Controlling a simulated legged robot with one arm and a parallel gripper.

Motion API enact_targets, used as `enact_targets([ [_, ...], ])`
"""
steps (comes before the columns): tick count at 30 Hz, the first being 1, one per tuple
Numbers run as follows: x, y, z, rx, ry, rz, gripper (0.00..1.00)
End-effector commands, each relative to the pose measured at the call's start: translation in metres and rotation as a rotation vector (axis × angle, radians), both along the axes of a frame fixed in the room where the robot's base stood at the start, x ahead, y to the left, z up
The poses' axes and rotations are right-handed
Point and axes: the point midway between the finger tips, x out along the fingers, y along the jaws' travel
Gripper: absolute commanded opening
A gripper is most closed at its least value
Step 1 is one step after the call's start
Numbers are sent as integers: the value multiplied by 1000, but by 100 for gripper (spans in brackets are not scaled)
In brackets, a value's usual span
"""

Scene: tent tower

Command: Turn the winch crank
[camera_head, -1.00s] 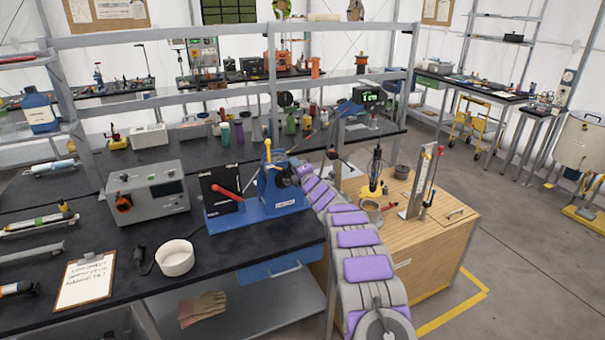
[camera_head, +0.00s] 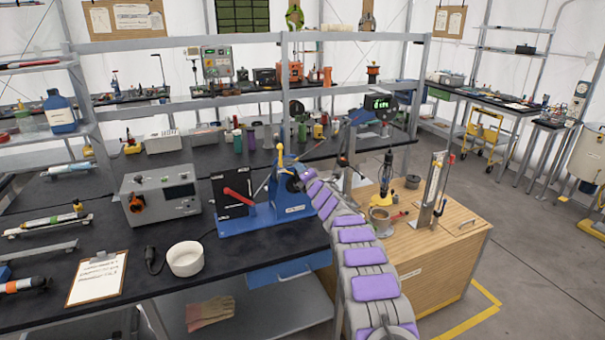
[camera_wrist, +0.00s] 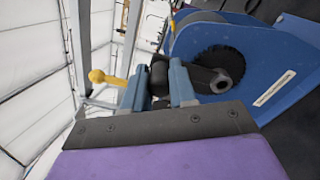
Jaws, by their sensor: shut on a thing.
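The blue winch (camera_head: 290,192) stands on a blue base plate at the right end of the black bench. In the wrist view its blue housing (camera_wrist: 285,55) fills the right side, with a dark toothed wheel and a grey crank arm (camera_wrist: 213,80) at the hub. My gripper (camera_wrist: 158,88) is shut on the black crank grip (camera_wrist: 160,72), with one grey-blue finger on each side. A yellow-knobbed lever (camera_wrist: 97,76) shows left of the fingers. In the head view my purple-padded arm reaches the winch's right side and hides the crank there.
A wooden cabinet (camera_head: 440,250) carrying tools stands close right of my arm. A grey shelf rail crosses behind. Floor is open at right.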

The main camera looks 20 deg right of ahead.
Motion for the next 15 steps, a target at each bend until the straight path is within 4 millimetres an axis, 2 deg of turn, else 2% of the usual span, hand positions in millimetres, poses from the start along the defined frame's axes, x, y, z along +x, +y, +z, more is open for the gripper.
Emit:
enact_targets([
  [1, 0, 2, -6, 0, 8, 3, 0],
  [2, 0, 2, -6, 0, 8, 3, 27],
  [3, 0, 2, -6, 0, 8, 3, 30],
  [9, 0, 1, -3, 1, 5, 2, 50],
  [15, -1, 0, -2, 2, 2, 1, 51],
])
